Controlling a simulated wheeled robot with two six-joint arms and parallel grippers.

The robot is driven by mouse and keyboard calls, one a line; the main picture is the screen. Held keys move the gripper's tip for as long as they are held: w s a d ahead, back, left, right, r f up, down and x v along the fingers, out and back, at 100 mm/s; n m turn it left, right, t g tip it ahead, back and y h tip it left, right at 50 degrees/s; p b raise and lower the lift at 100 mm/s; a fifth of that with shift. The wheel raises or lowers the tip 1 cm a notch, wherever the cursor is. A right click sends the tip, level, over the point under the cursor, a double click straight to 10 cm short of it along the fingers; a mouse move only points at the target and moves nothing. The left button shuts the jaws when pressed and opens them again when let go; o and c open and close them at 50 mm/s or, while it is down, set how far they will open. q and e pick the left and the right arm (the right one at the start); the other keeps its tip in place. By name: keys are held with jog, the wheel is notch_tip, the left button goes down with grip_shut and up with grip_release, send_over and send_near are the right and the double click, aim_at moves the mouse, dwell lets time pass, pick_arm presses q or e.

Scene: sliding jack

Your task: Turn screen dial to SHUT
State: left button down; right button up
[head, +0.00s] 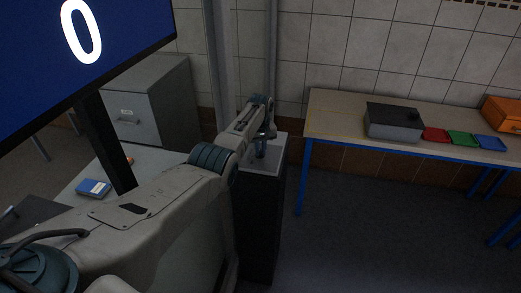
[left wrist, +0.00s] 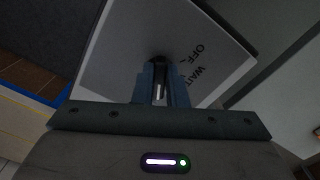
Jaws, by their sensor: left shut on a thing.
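The dial (left wrist: 158,60) is a dark knob on a pale grey panel (left wrist: 115,50), mostly hidden between my fingers. My left gripper (left wrist: 161,82) is shut on it from above. A short white mark shows between the fingers. The words OFF and WAIT are printed on the panel to the right; no SHUT label is visible. In the head view my left gripper (head: 261,150) reaches down onto the top of a dark pedestal (head: 258,225), and the dial is hidden there. The large blue screen (head: 70,60) shows a white 0. My right gripper is not in view.
A blue-legged table (head: 340,115) at the right holds a grey box (head: 394,122), red, green and blue trays (head: 462,139) and an orange case (head: 503,112). A grey cabinet (head: 145,105) stands behind the screen. The floor right of the pedestal is clear.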

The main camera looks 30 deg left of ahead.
aim_at(261, 152)
pick_arm(q)
jog(key=c, duration=1.5)
grip_release()
jog(key=shift+o, duration=0.2)
notch_tip(261, 152, up, 11)
jog(key=b, duration=0.3)
jog(key=shift+b, duration=0.35)
jog(key=shift+f, duration=0.15)
